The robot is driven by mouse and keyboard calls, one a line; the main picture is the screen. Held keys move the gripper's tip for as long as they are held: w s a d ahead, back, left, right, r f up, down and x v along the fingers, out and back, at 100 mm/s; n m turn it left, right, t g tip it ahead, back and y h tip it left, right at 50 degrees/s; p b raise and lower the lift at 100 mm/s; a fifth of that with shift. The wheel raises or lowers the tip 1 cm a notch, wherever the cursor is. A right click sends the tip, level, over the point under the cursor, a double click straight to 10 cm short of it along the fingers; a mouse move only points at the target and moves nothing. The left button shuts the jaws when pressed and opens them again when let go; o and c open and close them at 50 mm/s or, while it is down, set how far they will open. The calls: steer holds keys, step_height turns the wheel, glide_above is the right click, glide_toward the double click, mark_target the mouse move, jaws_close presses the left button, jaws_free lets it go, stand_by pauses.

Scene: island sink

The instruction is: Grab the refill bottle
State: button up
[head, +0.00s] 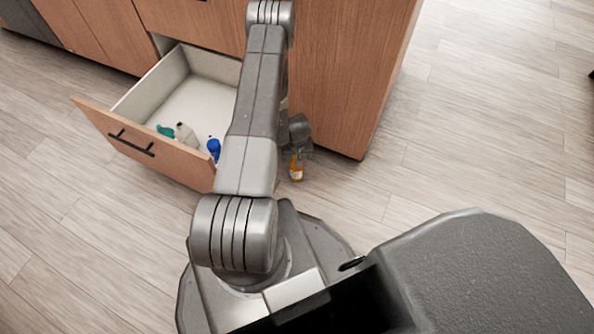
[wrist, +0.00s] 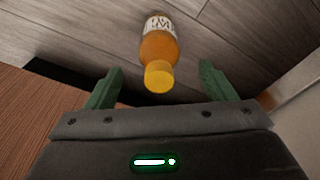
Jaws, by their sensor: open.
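An orange bottle with a yellow cap and a white label, which looks like the refill bottle (head: 296,169), stands on the floor beside the open drawer and the cabinet corner. In the wrist view the bottle (wrist: 160,50) is in the upper middle, cap toward me. My gripper (wrist: 160,82) is open, with one green finger on each side of the cap's line and clear gaps to both. The bottle's body lies beyond the fingertips. In the head view my gripper (head: 298,150) is just above the bottle, its fingers too small to make out.
An open drawer (head: 133,143) at the left holds a teal-topped bottle (head: 165,131), a pale bottle (head: 187,137) and a blue bottle (head: 213,148). The wooden cabinet (head: 335,75) stands close behind my gripper. The floor (head: 480,150) to the right is clear.

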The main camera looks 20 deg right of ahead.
steer(key=b, duration=0.2)
glide_above(296, 174)
steer(key=w+d, duration=0.2)
steer(key=w, duration=0.1)
steer(key=f, duration=0.5)
steer(key=shift+s+a+f, duration=0.15)
steer(key=shift+a, duration=0.1)
steer(key=c, duration=1.5)
